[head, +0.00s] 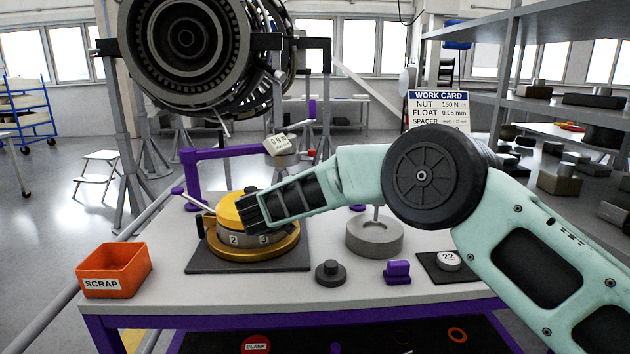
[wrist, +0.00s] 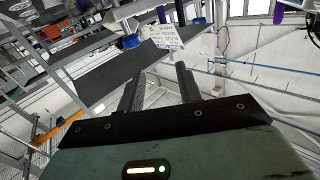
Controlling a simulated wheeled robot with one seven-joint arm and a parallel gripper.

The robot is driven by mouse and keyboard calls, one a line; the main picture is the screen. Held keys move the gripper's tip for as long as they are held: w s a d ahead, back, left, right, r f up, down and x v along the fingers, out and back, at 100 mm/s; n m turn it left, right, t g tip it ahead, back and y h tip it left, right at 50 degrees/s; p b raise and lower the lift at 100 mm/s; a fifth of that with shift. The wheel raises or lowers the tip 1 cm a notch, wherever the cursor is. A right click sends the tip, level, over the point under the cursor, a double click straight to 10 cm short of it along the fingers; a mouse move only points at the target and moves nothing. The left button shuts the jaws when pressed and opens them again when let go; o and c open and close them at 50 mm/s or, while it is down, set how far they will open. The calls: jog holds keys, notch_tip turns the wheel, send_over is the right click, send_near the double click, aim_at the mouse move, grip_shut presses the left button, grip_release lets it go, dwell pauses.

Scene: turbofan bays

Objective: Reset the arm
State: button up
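My arm (head: 540,250) reaches in from the lower right of the head view. It bends at a large dark round joint and runs left over the bench, and its dark end stands in front of the yellow-topped round fixture (head: 232,241). I cannot tell whether it touches the fixture. My gripper (wrist: 160,76) shows in the wrist view as two dark fingers set apart, with nothing between them. The wrist view looks out across the room, with the work card (wrist: 163,36) beyond the fingers.
The bench (head: 200,290) holds an orange scrap bin (head: 113,270), a grey round block (head: 374,237), a small dark knob (head: 330,273), a purple block (head: 397,272) and a white disc (head: 448,260). An engine (head: 188,45) hangs behind. Shelves (head: 560,105) stand at the right.

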jog(key=s+a+r+n+t+y, duration=0.35)
jog(key=a+r+n+y, duration=0.55)
jog(key=y, duration=0.5)
jog(key=s+a+f+n+g+y, duration=0.2)
jog(key=s+a+n+g+y, duration=0.25)
jog(key=s, duration=0.35)
jog(key=s+d+f+n+g+p, duration=0.1)
jog(key=s+d+f+g, duration=0.2)
jog(key=s, duration=0.4)
jog(key=s+d+f+n+g, duration=0.1)
jog(key=s+d+f+g, duration=0.1)
jog(key=s, duration=0.4)
jog(key=s+d+f+n+g+p, duration=0.1)
jog(key=s+d+f+g, duration=0.2)
jog(key=s, duration=0.4)
jog(key=s+d+f+g+h, duration=0.2)
jog(key=s+d, duration=0.5)
jog(key=d, duration=0.1)
jog(key=s+d+f+g+h, duration=0.2)
jog(key=s+d+f+h, duration=0.1)
jog(key=s+d, duration=0.5)
jog(key=shift+s, duration=0.3)
